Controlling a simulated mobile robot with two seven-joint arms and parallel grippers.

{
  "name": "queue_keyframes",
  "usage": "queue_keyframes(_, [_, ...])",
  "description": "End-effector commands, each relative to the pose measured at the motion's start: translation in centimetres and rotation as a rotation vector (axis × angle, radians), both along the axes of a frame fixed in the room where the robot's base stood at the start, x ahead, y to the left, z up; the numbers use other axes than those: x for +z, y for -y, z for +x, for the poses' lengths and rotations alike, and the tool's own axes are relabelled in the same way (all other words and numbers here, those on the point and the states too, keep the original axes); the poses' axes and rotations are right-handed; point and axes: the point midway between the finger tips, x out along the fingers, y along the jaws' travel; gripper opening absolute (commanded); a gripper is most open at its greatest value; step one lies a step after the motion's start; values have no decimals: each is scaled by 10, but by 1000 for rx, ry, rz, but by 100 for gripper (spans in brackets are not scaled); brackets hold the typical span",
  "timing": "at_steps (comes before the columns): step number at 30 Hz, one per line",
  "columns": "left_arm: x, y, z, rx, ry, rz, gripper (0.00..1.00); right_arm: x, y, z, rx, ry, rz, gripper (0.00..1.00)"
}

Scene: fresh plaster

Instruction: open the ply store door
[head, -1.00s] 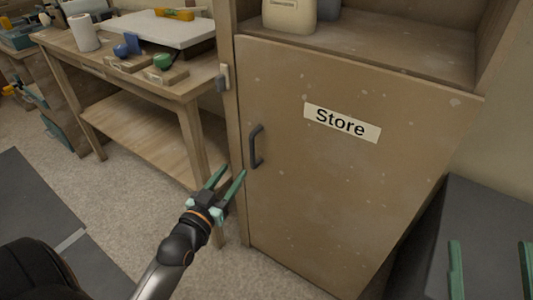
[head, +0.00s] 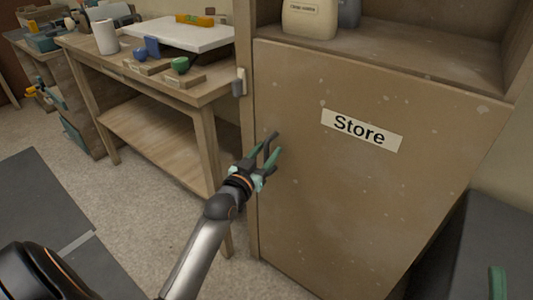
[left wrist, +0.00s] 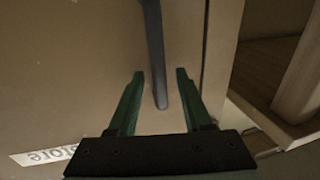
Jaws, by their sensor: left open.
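The ply store door (head: 350,205) is a tan plywood panel with a white "Store" label (head: 362,130); it looks shut in its frame. Its dark bar handle (head: 268,143) is at the left edge, partly hidden by my left gripper (head: 270,154). In the left wrist view the handle (left wrist: 154,45) runs down between the two green fingers of the open gripper (left wrist: 160,74), with a gap on each side. The label (left wrist: 45,155) shows there too. Of my right gripper, only one green finger (head: 497,282) shows at the lower right.
A wooden workbench (head: 205,97) with a paper roll (head: 105,37), a white board and small tools stands left of the store. A pale container (head: 309,20) is on the shelf above the door. A dark grey box-like surface (head: 490,235) is at the right. Floor in front is clear.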

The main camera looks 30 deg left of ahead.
Motion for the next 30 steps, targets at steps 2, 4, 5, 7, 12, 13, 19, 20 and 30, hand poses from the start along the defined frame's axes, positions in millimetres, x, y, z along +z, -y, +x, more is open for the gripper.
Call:
queue_keyframes(2, [0,0,1,0,-1,1,50,0,0,0,1,0,1,85])
queue_keyframes(4, [0,0,0,0,-1,1,50,0,0,0,1,0,1,85])
queue_keyframes(5, [0,0,0,0,-1,1,50,0,0,0,1,0,1,85])
queue_keyframes(7, [0,0,0,0,0,1,50,0,0,0,0,-1,0,85])
queue_keyframes(12, [0,0,0,0,0,1,30,0,0,0,0,-1,0,85])
queue_keyframes(13, [0,0,0,0,0,1,27,0,0,0,1,-1,0,85])
queue_keyframes(19, [0,0,0,0,0,1,5,0,0,0,1,0,-1,85])
queue_keyframes(20, [0,0,0,0,0,1,1,0,0,0,1,0,-1,85])
queue_keyframes(30, [0,0,0,0,0,1,0,0,0,0,1,0,-1,85])
